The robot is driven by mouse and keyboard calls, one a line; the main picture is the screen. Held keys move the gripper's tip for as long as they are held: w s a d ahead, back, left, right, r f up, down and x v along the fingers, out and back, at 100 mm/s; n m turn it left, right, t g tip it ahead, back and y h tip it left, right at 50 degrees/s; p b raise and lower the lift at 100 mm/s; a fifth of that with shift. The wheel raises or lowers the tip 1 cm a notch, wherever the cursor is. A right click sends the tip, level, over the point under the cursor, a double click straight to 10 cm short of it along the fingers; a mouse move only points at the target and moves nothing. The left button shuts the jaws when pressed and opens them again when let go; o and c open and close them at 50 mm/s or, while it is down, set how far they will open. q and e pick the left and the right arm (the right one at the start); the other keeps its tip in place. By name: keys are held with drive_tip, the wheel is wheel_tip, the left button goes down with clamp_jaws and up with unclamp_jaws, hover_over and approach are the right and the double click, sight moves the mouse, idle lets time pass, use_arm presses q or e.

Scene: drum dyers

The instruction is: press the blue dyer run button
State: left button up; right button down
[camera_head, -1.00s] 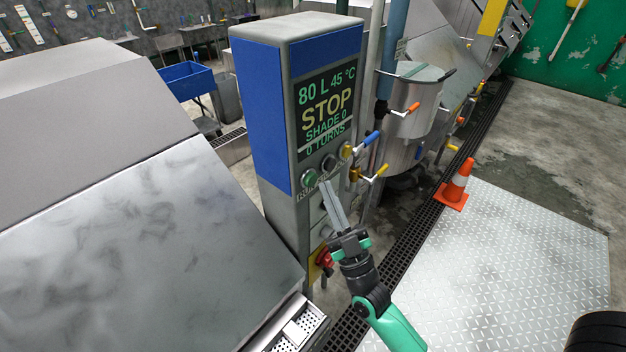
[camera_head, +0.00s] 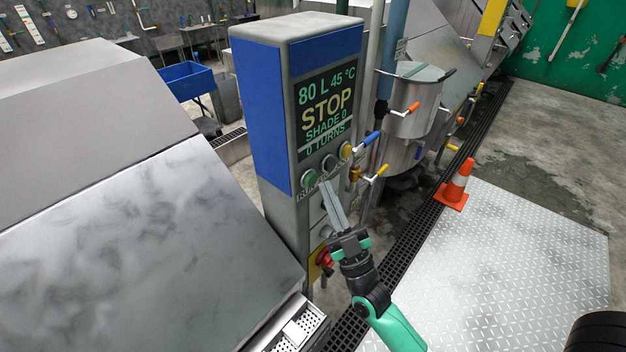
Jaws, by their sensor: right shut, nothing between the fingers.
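The blue dyer's control cabinet (camera_head: 270,120) stands upright in the middle, grey with blue panels. Its screen (camera_head: 325,108) reads "80 L 45 °C STOP SHADE 0 0 TURNS". The green run button (camera_head: 309,178) is on the front below the screen, at the left of a row, with a "RUN" label partly hidden under it. My right gripper (camera_head: 325,187) is shut and empty, its long fingers pointing up at the panel. The tips are just right of and slightly below the green button; whether they touch the panel I cannot tell. My left gripper is out of view.
A grey button (camera_head: 329,162) and a yellow button (camera_head: 346,150) sit right of the green one. A red knob (camera_head: 324,259) is lower on the cabinet. Valves with blue (camera_head: 371,139) and yellow (camera_head: 382,170) handles stick out at right. A steel machine (camera_head: 130,240) fills the left.

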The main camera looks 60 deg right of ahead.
drive_tip(key=shift+w+d, duration=0.1)
drive_tip(key=shift+w, duration=0.3)
